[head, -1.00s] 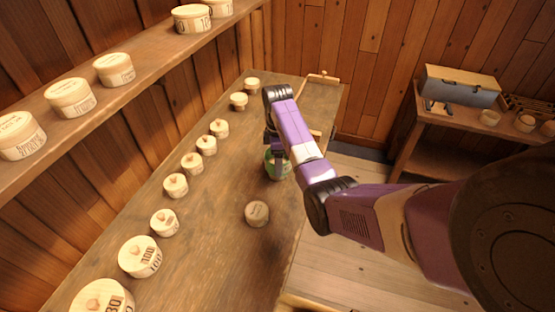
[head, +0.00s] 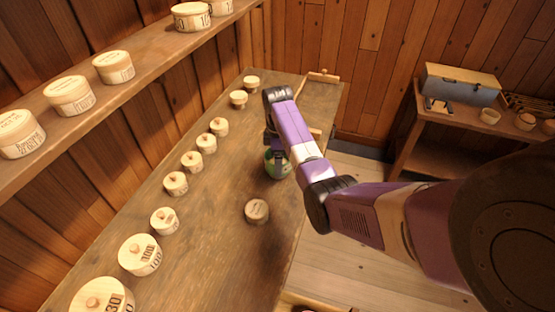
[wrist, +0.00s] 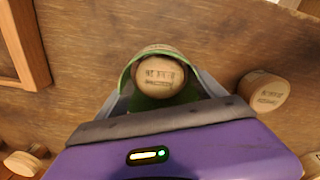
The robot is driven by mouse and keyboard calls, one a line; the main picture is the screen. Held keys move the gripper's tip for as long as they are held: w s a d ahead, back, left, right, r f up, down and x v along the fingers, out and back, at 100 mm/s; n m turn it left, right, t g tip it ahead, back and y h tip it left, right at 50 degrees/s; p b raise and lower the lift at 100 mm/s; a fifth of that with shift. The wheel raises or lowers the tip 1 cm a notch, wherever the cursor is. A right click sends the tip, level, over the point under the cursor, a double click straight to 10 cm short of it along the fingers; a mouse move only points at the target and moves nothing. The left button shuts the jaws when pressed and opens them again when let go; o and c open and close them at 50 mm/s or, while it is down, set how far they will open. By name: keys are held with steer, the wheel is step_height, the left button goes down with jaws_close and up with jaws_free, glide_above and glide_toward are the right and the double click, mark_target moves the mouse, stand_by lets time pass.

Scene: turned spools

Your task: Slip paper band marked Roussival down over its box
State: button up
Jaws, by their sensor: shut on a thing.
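My gripper (head: 276,158) is over the workbench, with its fingers shut on the green paper band (wrist: 128,76). The band also shows in the head view (head: 272,166), partly behind the gripper. In the wrist view the band curves around a round wooden box (wrist: 160,80), whose printed lid shows inside the ring. The lid print is too small to read. I cannot tell how far down the box the band sits. The name Roussival cannot be read on the band.
A loose round box (head: 257,211) stands nearby and also shows in the wrist view (wrist: 265,92). A row of lidded boxes (head: 176,184) lines the bench's wall side. A shelf (head: 140,76) with more boxes is above. Bare bench (head: 215,245) lies between.

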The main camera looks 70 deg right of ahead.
steer(key=shift+f, duration=0.2)
steer(key=o, duration=1.4)
steer(key=shift+r, duration=0.85)
step_height(320, 180, up, 7)
stand_by(0.9)
stand_by(1.2)
